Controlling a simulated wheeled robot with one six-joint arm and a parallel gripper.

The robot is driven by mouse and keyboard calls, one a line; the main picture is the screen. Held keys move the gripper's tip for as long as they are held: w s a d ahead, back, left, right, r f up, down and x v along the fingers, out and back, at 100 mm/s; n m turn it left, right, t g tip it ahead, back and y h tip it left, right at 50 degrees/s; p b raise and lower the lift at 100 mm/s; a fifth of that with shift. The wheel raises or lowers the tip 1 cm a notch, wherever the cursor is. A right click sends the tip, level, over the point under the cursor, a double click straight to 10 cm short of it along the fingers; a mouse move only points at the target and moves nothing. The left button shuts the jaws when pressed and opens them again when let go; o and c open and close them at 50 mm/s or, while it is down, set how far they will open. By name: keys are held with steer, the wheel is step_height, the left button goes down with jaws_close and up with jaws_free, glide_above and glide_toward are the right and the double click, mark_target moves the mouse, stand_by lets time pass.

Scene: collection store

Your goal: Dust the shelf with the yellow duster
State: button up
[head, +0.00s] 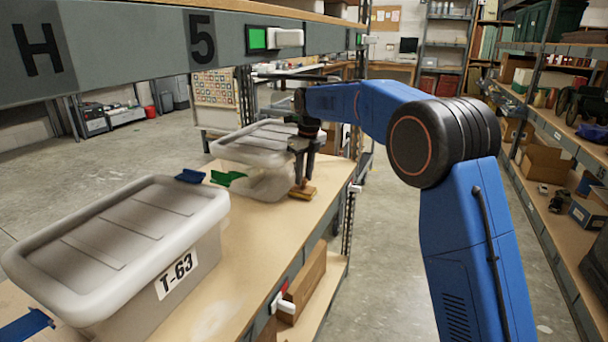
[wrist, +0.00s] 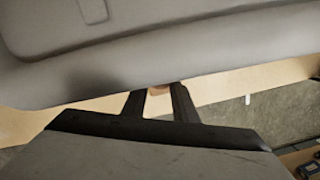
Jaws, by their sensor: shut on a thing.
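My gripper (head: 303,170) points down over the far part of the shelf (head: 250,235), a pale wooden board. It is shut on the yellow duster (head: 302,192), which shows as a small ochre-brown block at the fingertips, low at the board. I cannot tell whether the duster touches the board. In the wrist view, my gripper's fingers (wrist: 158,92) close around a small brownish bit of the duster (wrist: 159,89); most of it is hidden.
A lidded grey bin marked T-63 (head: 190,268) stands at the near left of the shelf. Another lidded bin (head: 260,145) stands just left of my gripper. Green (head: 228,178) and blue (head: 190,176) pieces lie between them. An upper shelf beam (head: 130,50) runs overhead.

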steer(key=shift+s+d, duration=0.3)
steer(key=shift+d, duration=0.45)
steer(key=shift+s+d, duration=0.25)
steer(key=shift+d, duration=0.55)
steer(key=shift+s+d, duration=0.3)
steer(key=shift+d, duration=0.45)
steer(key=shift+s+d+f, duration=0.1)
steer(key=shift+s+d, duration=0.15)
steer(key=shift+d, duration=0.35)
steer(key=shift+s+d+f, duration=0.1)
steer(key=shift+s+d, duration=0.1)
steer(key=shift+d, duration=0.4)
steer(key=shift+a+f, duration=0.1)
steer(key=shift+w+a+f, duration=0.1)
steer(key=shift+w+a, duration=0.15)
steer(key=shift+a, duration=0.35)
steer(key=shift+w+a+f, duration=0.1)
steer(key=shift+w+a, duration=0.1)
steer(key=shift+a, duration=0.45)
steer(key=shift+w+a, duration=0.25)
steer(key=shift+a, duration=0.35)
steer(key=shift+w+a+r, duration=0.1)
steer(key=shift+w+a, duration=0.2)
steer(key=shift+a, duration=0.5)
steer(key=shift+w+a, duration=0.3)
steer(key=shift+a, duration=0.45)
steer(key=shift+r, duration=0.1)
steer(key=shift+r, duration=2.95)
